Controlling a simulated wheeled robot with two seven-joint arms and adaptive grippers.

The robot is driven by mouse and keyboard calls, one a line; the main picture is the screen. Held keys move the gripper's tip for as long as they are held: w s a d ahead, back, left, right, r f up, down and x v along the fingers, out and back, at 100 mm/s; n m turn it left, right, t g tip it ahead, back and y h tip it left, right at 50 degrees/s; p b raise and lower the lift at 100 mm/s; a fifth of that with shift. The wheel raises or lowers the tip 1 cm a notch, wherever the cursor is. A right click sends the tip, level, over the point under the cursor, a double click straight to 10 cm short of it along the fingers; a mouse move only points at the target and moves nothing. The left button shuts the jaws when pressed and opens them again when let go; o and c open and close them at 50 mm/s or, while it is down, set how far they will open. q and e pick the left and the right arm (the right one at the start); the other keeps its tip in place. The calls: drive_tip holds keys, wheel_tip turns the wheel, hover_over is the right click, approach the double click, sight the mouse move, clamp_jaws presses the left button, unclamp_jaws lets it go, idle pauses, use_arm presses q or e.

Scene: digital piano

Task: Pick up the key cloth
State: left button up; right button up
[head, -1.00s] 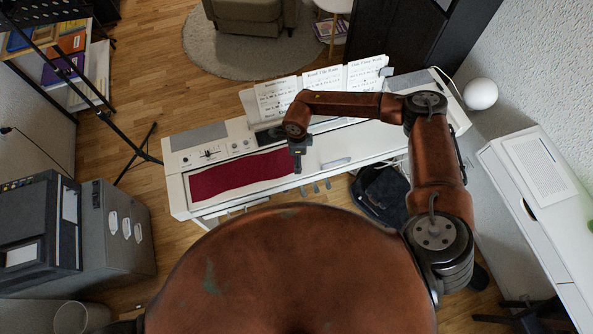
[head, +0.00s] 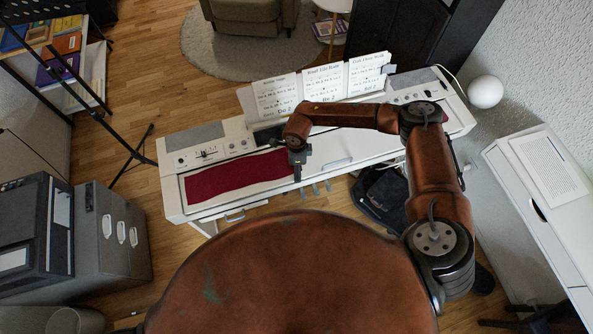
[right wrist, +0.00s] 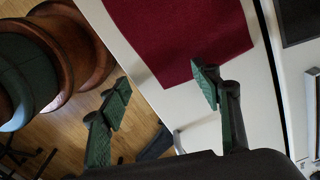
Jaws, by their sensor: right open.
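The key cloth is a long dark red strip (head: 235,176) lying flat along the left part of the white digital piano (head: 345,160) in the head view. My right gripper (head: 297,172) is at the cloth's right end, pointing down. In the right wrist view the cloth (right wrist: 185,38) lies beyond the fingertips, and the gripper (right wrist: 162,84) is open with nothing between its two dark green fingers. One finger shows close to the cloth's corner; I cannot tell whether it touches. My left gripper is out of view.
Sheet music (head: 322,84) stands at the back of the piano. A black bag (head: 383,192) is on the floor below it. A grey cabinet (head: 122,232) and a music stand (head: 128,150) are at the left. A white desk (head: 535,215) is at the right.

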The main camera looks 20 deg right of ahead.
drive_tip(key=shift+f, duration=0.15)
drive_tip(key=shift+s+f, duration=0.2)
drive_tip(key=shift+s, duration=0.1)
drive_tip(key=c, duration=1)
clamp_jaws()
drive_tip(key=shift+d, duration=0.1)
wheel_tip(320, 180, up, 12)
drive_tip(key=p, duration=0.7)
drive_tip(key=shift+w+r, duration=0.2)
drive_tip(key=shift+w, duration=0.05)
